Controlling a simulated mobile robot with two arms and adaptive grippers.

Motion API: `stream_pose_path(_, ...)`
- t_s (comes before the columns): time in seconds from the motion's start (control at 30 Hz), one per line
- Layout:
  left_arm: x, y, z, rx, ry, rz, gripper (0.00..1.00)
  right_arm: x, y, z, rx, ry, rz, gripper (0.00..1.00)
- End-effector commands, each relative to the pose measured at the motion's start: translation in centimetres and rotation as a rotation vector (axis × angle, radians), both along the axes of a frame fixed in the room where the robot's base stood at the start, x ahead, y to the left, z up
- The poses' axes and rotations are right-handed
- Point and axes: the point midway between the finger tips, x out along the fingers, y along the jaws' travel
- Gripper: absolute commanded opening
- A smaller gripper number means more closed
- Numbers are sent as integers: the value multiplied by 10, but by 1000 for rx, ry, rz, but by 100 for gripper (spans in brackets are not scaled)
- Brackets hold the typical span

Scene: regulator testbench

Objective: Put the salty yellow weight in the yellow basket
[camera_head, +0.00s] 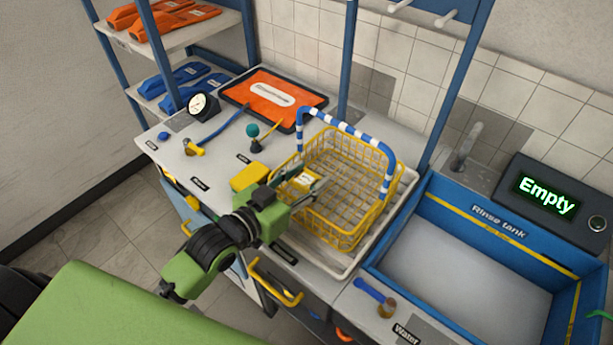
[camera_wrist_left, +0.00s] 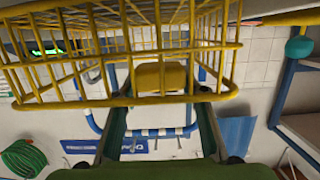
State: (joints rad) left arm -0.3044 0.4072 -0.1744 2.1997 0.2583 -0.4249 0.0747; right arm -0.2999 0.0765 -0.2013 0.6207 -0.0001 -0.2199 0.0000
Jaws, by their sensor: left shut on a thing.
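My left gripper (camera_head: 305,187) is shut on a small yellow weight (camera_head: 306,179) with a pale patch on top. It holds the weight at the near left side of the yellow wire basket (camera_head: 345,238); I cannot tell its exact height against the rim. The basket has a blue-and-white striped handle standing up and stands in a pale tray (camera_head: 398,205). In the left wrist view the weight (camera_wrist_left: 160,76) is between the two fingers (camera_wrist_left: 160,95), close to the basket wires (camera_wrist_left: 60,105). The basket looks empty otherwise. My right gripper is not in view.
A yellow block (camera_head: 248,176) lies on the bench left of the basket. A teal-knobbed lever (camera_head: 252,131), a gauge (camera_head: 200,106) and an orange panel (camera_head: 272,97) stand behind. The blue-walled rinse tank (camera_head: 470,275), with an "Empty" display (camera_head: 546,196), is at the right.

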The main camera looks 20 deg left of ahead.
Motion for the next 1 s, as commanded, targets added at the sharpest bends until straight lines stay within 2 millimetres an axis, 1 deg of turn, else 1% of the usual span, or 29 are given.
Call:
stream_pose_path(0.3, 0, 0, -7, 1, 0, 0, 3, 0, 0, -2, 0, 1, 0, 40)
stream_pose_path(0.33, -1, 0, -9, 2, 6, 0, 45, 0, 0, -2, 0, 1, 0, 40)
stream_pose_path(0.37, -1, 0, -10, 2, 7, 0, 53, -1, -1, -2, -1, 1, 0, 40)
stream_pose_path(0.4, -1, 0, -11, 3, 9, -1, 57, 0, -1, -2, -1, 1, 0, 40)
stream_pose_path(0.67, -2, 0, -12, 4, 15, -1, 57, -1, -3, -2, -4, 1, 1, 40)
stream_pose_path(0.73, -2, 0, -7, 4, 15, -1, 57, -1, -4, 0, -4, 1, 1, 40)
stream_pose_path(0.8, -2, 0, 2, 3, 13, -1, 57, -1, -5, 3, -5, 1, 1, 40)
stream_pose_path(0.87, -11, 3, -1, 5, 16, -1, 57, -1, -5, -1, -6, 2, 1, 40)
stream_pose_path(1.0, -34, 11, 6, 5, 11, -2, 57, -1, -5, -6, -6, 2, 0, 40)
